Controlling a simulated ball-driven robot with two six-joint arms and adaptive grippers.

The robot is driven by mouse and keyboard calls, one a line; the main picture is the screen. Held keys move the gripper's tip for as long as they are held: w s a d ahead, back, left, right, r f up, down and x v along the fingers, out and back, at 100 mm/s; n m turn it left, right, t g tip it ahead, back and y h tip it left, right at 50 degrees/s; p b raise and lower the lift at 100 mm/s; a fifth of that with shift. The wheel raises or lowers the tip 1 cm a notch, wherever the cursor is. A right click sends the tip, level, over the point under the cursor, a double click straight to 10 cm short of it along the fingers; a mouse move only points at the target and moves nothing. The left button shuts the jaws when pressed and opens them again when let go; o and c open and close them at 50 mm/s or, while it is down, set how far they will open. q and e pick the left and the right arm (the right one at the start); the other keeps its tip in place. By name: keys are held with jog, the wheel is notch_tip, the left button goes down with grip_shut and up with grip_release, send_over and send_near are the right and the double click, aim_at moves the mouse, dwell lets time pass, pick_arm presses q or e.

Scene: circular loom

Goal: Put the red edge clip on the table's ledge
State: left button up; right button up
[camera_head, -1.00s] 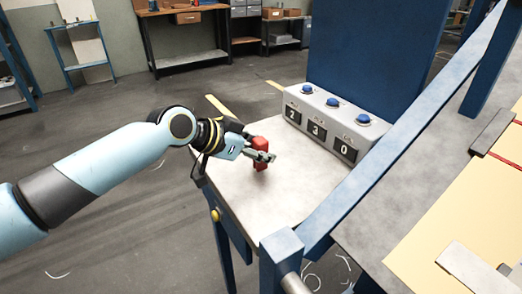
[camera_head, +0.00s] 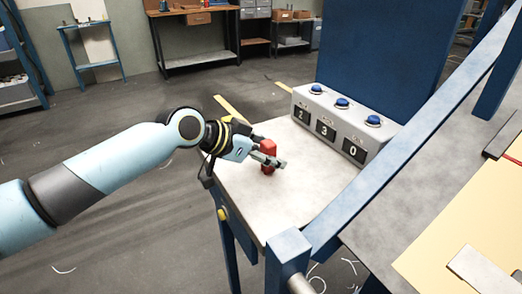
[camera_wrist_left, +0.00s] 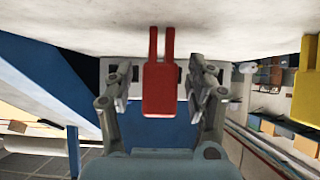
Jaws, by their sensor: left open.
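The red edge clip (camera_head: 268,146) is at the pale ledge (camera_head: 300,205) in the head view, partly hidden by my left gripper (camera_head: 280,162). In the left wrist view the clip (camera_wrist_left: 159,88) shows a solid red body with two parallel prongs reaching up to the pale surface (camera_wrist_left: 220,22). My left gripper (camera_wrist_left: 160,88) is open, one finger on each side of the clip, with a visible gap on both sides. Whether the prongs rest on the surface or grip its edge cannot be told. My right gripper is not in view.
A grey box (camera_head: 345,126) with blue buttons and number displays stands at the ledge's back, before a blue panel (camera_head: 385,50). A blue rail (camera_head: 405,125) runs along the right. A yellow piece (camera_wrist_left: 306,85) shows at the right of the wrist view. The ledge's front is clear.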

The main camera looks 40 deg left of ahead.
pick_arm(q)
jog(key=v, duration=1.1)
jog(key=shift+s+r, duration=0.25)
jog(key=shift+s, duration=0.1)
jog(key=shift+a, duration=0.15)
